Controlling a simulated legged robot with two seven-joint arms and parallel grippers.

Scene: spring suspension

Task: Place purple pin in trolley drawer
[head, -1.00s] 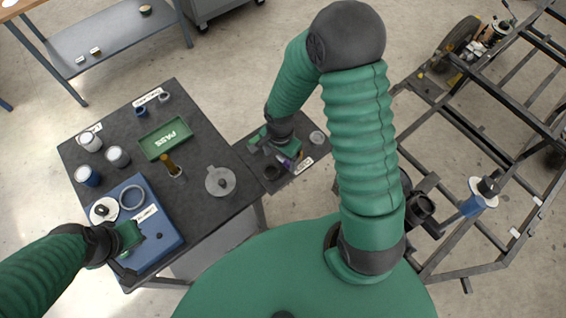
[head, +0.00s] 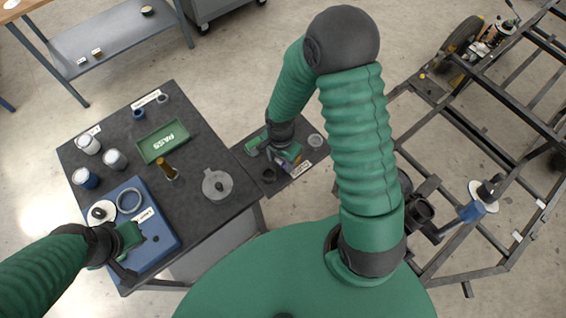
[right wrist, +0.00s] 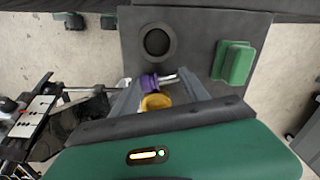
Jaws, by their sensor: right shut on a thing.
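The purple pin (right wrist: 148,82) has a purple body, a silver shaft and a yellow part below it. It sits between the grey fingers of my right gripper (right wrist: 154,88) in the right wrist view. In the head view my right gripper (head: 281,160) is low over a small dark panel (head: 300,178), and the pin is mostly hidden there. A grey trolley (head: 222,12) stands at the top edge, cut off, and I cannot make out an open drawer. My left gripper (head: 126,252) is over the blue case on the table; its jaw opening is unclear.
The panel holds a green block (right wrist: 233,63), a dark ring (right wrist: 158,41) and a pale round piece (head: 315,140). The dark table (head: 205,150) carries a green tray (head: 163,141), cans and a blue case (head: 165,242). A metal frame (head: 455,115) stands at right. Floor shows between them.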

